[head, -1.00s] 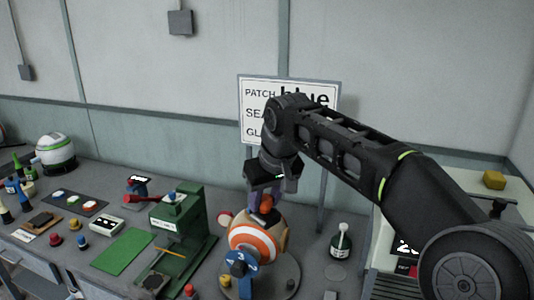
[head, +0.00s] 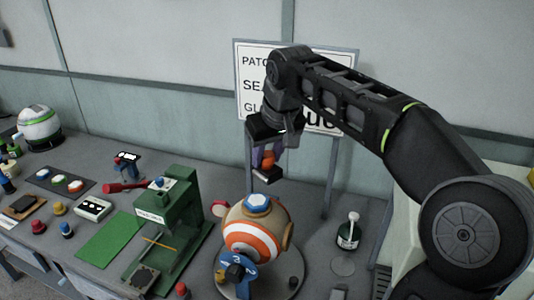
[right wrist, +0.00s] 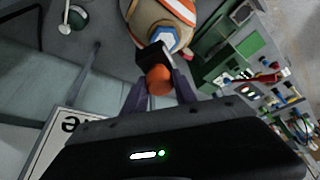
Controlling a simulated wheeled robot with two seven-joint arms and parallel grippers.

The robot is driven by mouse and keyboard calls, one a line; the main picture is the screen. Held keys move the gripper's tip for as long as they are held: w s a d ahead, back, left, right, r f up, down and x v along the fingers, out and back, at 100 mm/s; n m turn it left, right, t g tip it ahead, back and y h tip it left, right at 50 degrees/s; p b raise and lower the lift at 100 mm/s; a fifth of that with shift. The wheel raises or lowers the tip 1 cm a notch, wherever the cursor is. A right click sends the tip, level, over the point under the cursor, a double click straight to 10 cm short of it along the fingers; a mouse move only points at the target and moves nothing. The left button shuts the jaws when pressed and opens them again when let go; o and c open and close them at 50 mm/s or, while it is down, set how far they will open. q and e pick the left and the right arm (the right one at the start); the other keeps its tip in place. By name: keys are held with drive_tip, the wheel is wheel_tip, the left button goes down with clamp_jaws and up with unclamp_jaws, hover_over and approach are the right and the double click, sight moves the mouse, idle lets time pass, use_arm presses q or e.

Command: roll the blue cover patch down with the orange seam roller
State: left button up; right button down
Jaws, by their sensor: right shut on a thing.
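My right gripper (head: 268,165) is shut on the orange seam roller (head: 268,158), whose dark end points down. The roller (right wrist: 158,80) also shows between the fingers in the right wrist view. It is held above and apart from the ball (head: 250,238), which is tan with orange and white stripes. In the right wrist view the patch (right wrist: 166,37) is partly hidden behind the roller's dark end. My left gripper is not in view.
The ball sits on a round grey base (head: 290,268). A green press (head: 165,235) stands close to its left. A sign (head: 250,90) stands behind my arm.

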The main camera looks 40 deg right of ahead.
sight(269, 170)
drive_tip(key=shift+f+b, duration=2.4)
drive_tip(key=shift+f, duration=0.5)
drive_tip(key=shift+f+b, duration=0.85)
drive_tip(key=shift+f, duration=0.2)
drive_tip(key=shift+w+a+r+p, duration=0.1)
drive_tip(key=shift+w+a+p, duration=0.25)
drive_tip(key=shift+w, duration=0.1)
drive_tip(key=shift+w+a, duration=0.45)
drive_tip(key=shift+w, duration=0.25)
drive_tip(key=shift+w+a+p, duration=0.25)
drive_tip(key=shift+w+p, duration=0.1)
drive_tip(key=shift+w+a+f, duration=0.25)
drive_tip(key=shift+w+a, duration=0.35)
drive_tip(key=shift+w, duration=0.2)
